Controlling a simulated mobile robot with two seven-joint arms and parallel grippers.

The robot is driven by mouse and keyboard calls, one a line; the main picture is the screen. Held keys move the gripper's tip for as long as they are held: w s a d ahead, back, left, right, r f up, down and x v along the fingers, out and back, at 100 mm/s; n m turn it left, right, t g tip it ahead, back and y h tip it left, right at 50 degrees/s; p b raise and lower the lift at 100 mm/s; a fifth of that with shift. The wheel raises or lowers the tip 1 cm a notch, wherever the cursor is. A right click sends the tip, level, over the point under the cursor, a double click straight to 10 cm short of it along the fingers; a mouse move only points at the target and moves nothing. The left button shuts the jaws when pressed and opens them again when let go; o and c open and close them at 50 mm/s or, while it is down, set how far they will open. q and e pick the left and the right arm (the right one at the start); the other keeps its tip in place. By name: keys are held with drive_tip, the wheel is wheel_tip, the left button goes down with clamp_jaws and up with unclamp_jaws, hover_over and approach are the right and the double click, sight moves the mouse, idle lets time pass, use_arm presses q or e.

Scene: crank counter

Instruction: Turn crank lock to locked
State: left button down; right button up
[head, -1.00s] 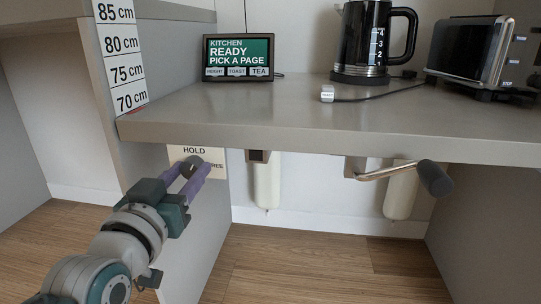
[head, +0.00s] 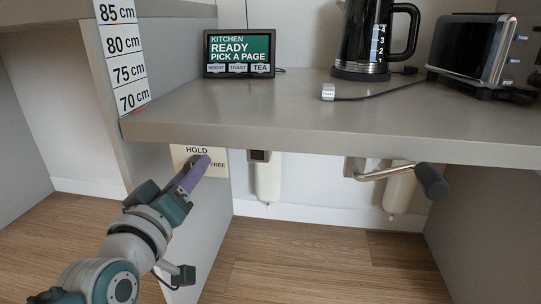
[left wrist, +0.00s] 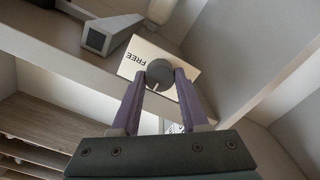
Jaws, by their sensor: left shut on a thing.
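The crank lock is a dark round knob (left wrist: 160,74) on a pale plate (head: 216,171) under the counter's left end. The plate reads HOLD at its top and FREE at its right. My left gripper (head: 200,167) has its purple fingers on opposite sides of the knob, shut on it. In the head view the fingers hide most of the knob. A short light line shows on its face in the left wrist view, but which word it points to is unclear. The crank (head: 392,172), with a dark grip, hangs under the counter at the right. My right gripper is not in view.
The counter (head: 310,118) overhangs the knob and crank. On it stand a screen (head: 239,53), a kettle (head: 364,45), a toaster (head: 468,48) and a small white tag (head: 328,92) on a cord. The floor below is open.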

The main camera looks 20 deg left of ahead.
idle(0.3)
use_arm(q)
drive_tip(key=shift+c, duration=2.1)
unclamp_jaws()
drive_tip(key=p+v, duration=0.3)
drive_tip(key=v, duration=0.7)
drive_tip(key=shift+p, duration=0.3)
drive_tip(key=shift+w+d, duration=0.1)
